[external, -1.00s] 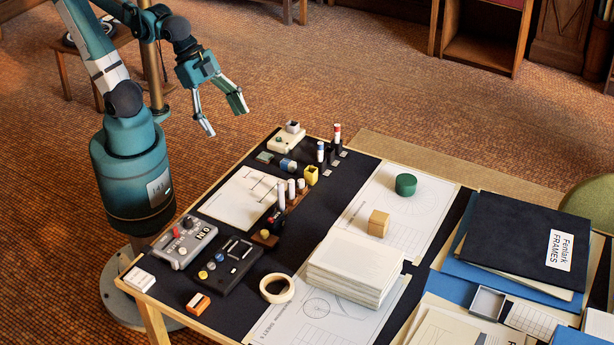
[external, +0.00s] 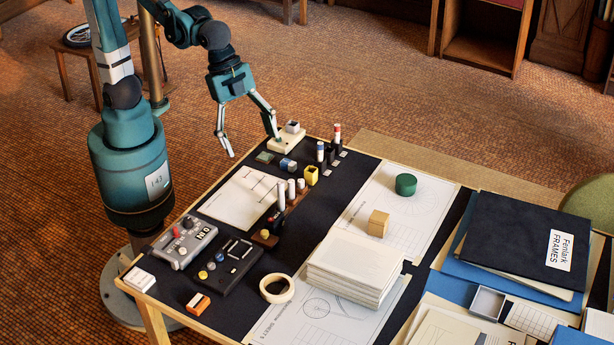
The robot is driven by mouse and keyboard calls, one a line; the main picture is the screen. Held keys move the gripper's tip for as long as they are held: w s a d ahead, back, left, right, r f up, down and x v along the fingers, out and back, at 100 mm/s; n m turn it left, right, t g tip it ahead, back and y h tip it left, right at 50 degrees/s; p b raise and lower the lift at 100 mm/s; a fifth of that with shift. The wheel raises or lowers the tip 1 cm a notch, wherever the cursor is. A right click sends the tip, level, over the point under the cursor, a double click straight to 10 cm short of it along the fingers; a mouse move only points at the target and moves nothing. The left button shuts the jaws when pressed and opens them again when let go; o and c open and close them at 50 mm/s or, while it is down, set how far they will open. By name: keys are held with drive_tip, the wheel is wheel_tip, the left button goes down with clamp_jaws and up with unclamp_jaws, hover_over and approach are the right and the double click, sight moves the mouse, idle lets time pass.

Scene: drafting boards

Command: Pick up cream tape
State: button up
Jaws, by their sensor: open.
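The cream tape (external: 277,289) is a ring-shaped roll lying flat on the dark table mat, near the front edge, just left of the paper stack. Its hole shows the dark mat. My gripper (external: 253,148) is open and empty, with its two fingers spread and pointing down. It hangs near the far left part of the table, well away from the tape. Nothing hides the tape.
A paper stack (external: 355,268) stands close right of the tape. A dark device (external: 229,267) and a grey device (external: 186,242) lie to its left. Upright markers in a wooden holder (external: 287,203), a yellow cup (external: 311,176) and a tan block (external: 378,223) stand farther back.

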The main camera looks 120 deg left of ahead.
drive_tip(key=w+d+f+m+g+p, duration=0.2)
drive_tip(key=w+d+f+m+p, duration=0.3)
drive_tip(key=w+d, duration=0.55)
drive_tip(key=m+g, duration=0.2)
drive_tip(key=m, duration=0.1)
approach(277, 284)
drive_tip(key=shift+y+p, duration=0.3)
drive_tip(key=shift+p, duration=0.15)
drive_tip(key=shift+w+d+f, duration=0.15)
drive_tip(key=shift+d+f, duration=0.15)
drive_tip(key=shift+f, duration=0.2)
drive_tip(key=shift+f, duration=1.3)
drive_tip(key=shift+a+f+b, duration=0.1)
drive_tip(key=shift+f+b, duration=0.7)
drive_tip(key=shift+f, duration=1.8)
